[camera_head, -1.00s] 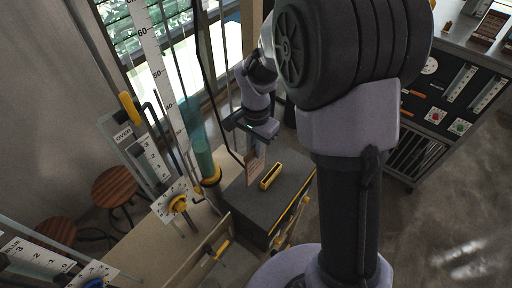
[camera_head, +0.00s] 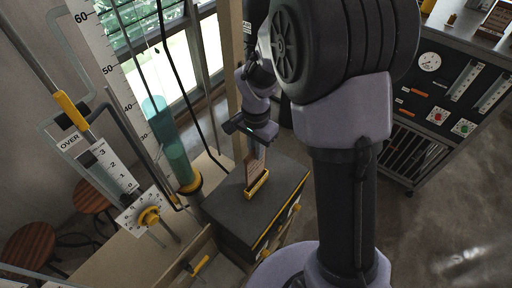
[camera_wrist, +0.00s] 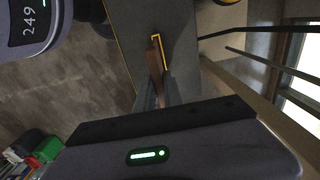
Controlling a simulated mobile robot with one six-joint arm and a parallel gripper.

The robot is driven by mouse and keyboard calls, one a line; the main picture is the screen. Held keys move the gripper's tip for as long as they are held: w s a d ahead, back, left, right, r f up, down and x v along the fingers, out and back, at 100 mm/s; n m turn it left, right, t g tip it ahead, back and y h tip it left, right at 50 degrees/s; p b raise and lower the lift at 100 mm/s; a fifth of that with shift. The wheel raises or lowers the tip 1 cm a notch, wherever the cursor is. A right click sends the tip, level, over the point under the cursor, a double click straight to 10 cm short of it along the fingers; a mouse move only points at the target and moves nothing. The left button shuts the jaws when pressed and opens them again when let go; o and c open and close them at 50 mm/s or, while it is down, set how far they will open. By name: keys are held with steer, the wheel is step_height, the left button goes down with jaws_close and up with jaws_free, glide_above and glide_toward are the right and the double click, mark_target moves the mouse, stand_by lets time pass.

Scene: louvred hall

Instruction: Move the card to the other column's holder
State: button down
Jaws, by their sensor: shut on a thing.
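The card (camera_head: 251,171) is brown and stands upright below my gripper (camera_head: 258,150) in the head view. My gripper is shut on the card's upper part. A yellow holder (camera_head: 257,185) sits on the dark cabinet top, and the card's lower edge is at this holder. I cannot tell whether the card is inside it or just behind it. In the wrist view, the card (camera_wrist: 154,58) is seen edge-on beside the yellow holder (camera_wrist: 162,45). The column with teal liquid (camera_head: 177,160) stands to the left of the cabinet.
The dark cabinet top (camera_head: 228,212) has free room around the holder. A scale plate with a yellow knob (camera_head: 149,216) and an "OVER" gauge (camera_head: 70,142) stand at left. Wooden stools (camera_head: 28,243) are further left. An instrument panel (camera_head: 445,85) is at right.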

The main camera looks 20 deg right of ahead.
steer(key=shift+d+f+b, duration=0.1)
steer(key=shift+f+b, duration=0.35)
steer(key=shift+r, duration=0.1)
steer(key=shift+w+d+r, duration=0.15)
steer(key=shift+r, duration=0.1)
steer(key=shift+f, duration=0.1)
